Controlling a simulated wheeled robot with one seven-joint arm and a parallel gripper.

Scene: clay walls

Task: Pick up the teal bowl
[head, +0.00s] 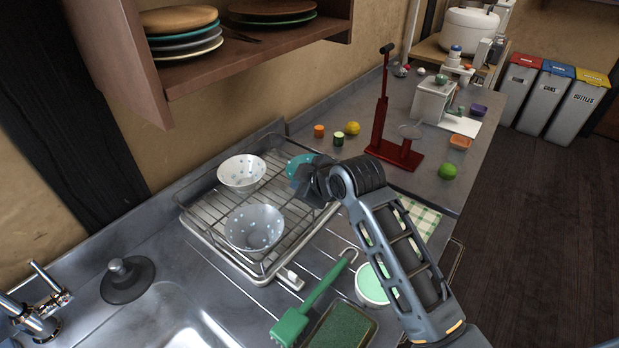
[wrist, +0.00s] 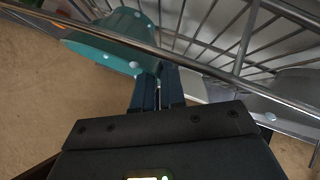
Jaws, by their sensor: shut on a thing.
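The teal bowl (head: 296,164) with pale dots is at the far right end of the dish rack, partly hidden by my gripper (head: 311,180). In the wrist view the teal bowl (wrist: 112,48) lies ahead and to the left, tilted, with rack wires crossing in front of it. My gripper (wrist: 158,82) is shut on the bowl's edge. The bowl is still at the level of the rack wires; I cannot tell whether it touches them.
A red press (head: 381,125) stands behind my arm. A wall shelf (head: 245,57) with plates overhangs the back.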

